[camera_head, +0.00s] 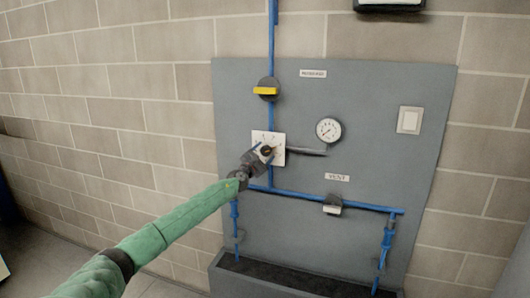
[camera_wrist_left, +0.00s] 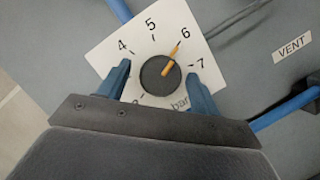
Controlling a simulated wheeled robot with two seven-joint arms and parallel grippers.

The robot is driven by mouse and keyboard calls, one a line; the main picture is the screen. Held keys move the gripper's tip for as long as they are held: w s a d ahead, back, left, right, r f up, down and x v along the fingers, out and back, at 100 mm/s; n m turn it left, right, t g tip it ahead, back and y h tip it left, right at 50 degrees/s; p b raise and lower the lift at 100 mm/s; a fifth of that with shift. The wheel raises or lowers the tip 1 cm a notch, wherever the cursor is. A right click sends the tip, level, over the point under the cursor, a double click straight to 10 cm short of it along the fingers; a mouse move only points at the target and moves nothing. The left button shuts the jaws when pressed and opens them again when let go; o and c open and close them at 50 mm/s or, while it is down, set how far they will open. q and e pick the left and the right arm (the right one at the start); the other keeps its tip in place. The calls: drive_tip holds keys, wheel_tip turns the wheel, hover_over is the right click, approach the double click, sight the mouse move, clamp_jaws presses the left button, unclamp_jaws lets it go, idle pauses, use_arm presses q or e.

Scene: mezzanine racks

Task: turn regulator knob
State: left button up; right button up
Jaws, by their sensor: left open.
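The regulator knob (camera_wrist_left: 154,82) is a round dark knob with a yellow pointer on a white dial plate (camera_wrist_left: 112,45). The pointer aims close to the 6. In the head view the knob (camera_head: 266,150) and its plate (camera_head: 279,138) sit on the grey panel, partly hidden by my gripper. My left gripper (camera_wrist_left: 157,74) is open, with one blue finger on each side of the knob. Gaps show between the fingers and the knob. In the head view the left gripper (camera_head: 263,156) is at the dial plate. My right gripper is not in view.
A round gauge (camera_head: 328,130) is right of the dial. A yellow-handled valve (camera_head: 267,89) is above, on the blue pipe (camera_head: 272,40). Another valve (camera_head: 333,204) is on the lower pipe, under the VENT label (camera_head: 337,177). A white switch (camera_head: 409,120) is at right; a dark trough (camera_head: 290,280) is below.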

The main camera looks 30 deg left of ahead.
use_arm(q)
drive_tip(key=shift+w+r, duration=0.15)
drive_tip(key=shift+w, duration=0.3)
drive_tip(key=c, duration=1)
drive_tip(key=shift+o, duration=0.2)
drive_tip(key=shift+n, duration=0.3)
